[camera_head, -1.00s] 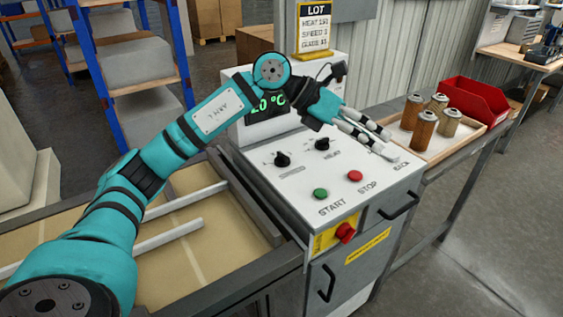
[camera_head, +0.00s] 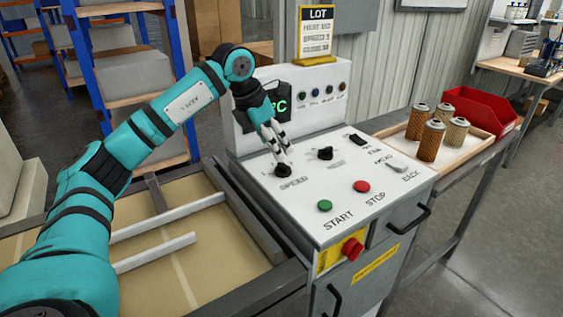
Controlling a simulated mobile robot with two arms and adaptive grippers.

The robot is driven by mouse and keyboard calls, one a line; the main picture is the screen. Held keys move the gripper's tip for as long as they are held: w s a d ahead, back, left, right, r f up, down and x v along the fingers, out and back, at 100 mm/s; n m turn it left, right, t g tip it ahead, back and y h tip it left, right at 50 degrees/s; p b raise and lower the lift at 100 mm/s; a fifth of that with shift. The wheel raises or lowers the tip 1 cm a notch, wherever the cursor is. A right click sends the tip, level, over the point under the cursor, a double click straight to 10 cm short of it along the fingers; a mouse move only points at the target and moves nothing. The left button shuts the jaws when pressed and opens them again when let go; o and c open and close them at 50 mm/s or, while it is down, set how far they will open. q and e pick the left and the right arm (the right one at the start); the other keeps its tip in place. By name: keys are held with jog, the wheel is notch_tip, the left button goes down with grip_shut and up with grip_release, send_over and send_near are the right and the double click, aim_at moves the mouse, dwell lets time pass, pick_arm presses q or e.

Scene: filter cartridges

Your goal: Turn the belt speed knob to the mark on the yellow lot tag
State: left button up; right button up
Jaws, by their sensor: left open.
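The black belt speed knob (camera_head: 282,171) sits at the left of the white control panel, above the word SPEED. Its pointer direction is too small to read. My left gripper (camera_head: 281,153) is open and points down just above this knob, its fingertips close to it. I cannot tell if they touch it. The speed figure is too small to read surely. My right gripper is out of view.
A second black knob (camera_head: 325,153), a black switch (camera_head: 359,140) and a light lever (camera_head: 396,166) lie to the right. The green START button (camera_head: 325,206), red STOP button (camera_head: 362,187) and red side knob (camera_head: 352,249) are nearer. A tray (camera_head: 458,163) holds several filter cartridges.

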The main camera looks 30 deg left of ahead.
aim_at(283, 163)
pick_arm(q)
jog(key=x, duration=0.7)
jog(key=c, duration=1.2)
jog(key=shift+o, duration=0.2)
